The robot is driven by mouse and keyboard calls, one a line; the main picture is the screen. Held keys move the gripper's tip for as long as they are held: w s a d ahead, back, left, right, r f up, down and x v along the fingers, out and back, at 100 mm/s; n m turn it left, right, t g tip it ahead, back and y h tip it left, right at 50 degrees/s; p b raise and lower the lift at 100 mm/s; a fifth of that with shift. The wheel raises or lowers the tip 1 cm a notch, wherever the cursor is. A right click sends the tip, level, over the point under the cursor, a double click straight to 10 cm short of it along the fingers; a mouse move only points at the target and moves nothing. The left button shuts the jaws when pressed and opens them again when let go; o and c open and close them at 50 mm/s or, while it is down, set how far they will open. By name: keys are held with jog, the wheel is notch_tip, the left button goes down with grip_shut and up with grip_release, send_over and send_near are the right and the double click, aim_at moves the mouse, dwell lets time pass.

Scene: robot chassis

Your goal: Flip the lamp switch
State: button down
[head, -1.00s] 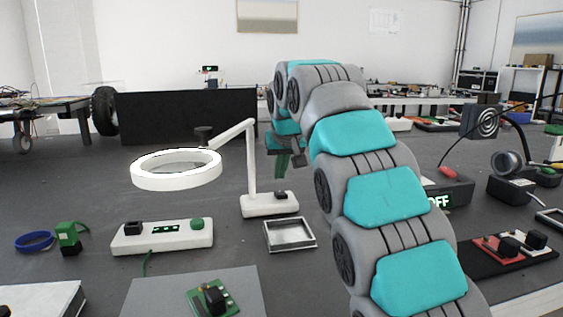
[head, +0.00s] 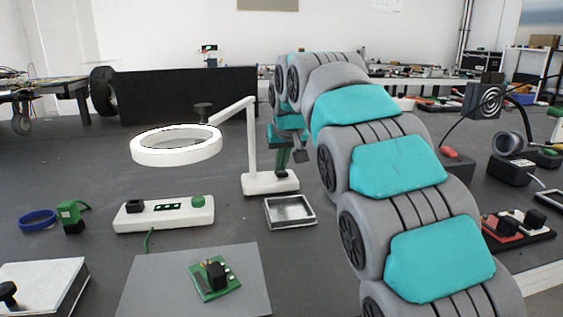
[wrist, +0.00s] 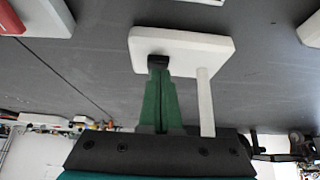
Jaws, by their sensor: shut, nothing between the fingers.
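The lamp has a white ring head (head: 177,146) on a bent arm, with a post rising from a flat white base (head: 258,185). Its base also shows in the wrist view (wrist: 205,45), with a small black switch (wrist: 154,60) on it. My gripper (head: 282,172) has green fingers and is shut and empty. It points down over the right part of the base, beside the post. In the wrist view my fingertips (wrist: 159,72) are at the switch and partly cover it; I cannot tell if they touch. In the head view the fingers largely hide the switch.
A metal tray (head: 290,212) lies just in front of the lamp base. A white box with a green knob (head: 165,214) stands to the left. A green circuit board (head: 214,281) lies on a grey plate at the front. My arm covers much of the right side.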

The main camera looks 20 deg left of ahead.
jog(key=f+b, duration=0.1)
jog(key=b, duration=0.2)
jog(key=shift+s+d+f+t+y, duration=0.1)
jog(key=shift+s+f+t+y, duration=0.1)
jog(key=shift+t+y, duration=0.15)
jog(key=shift+r, duration=0.3)
jog(key=shift+w+a+r+p, duration=0.4)
jog(key=shift+w+p, duration=0.25)
jog(key=shift+p, duration=0.1)
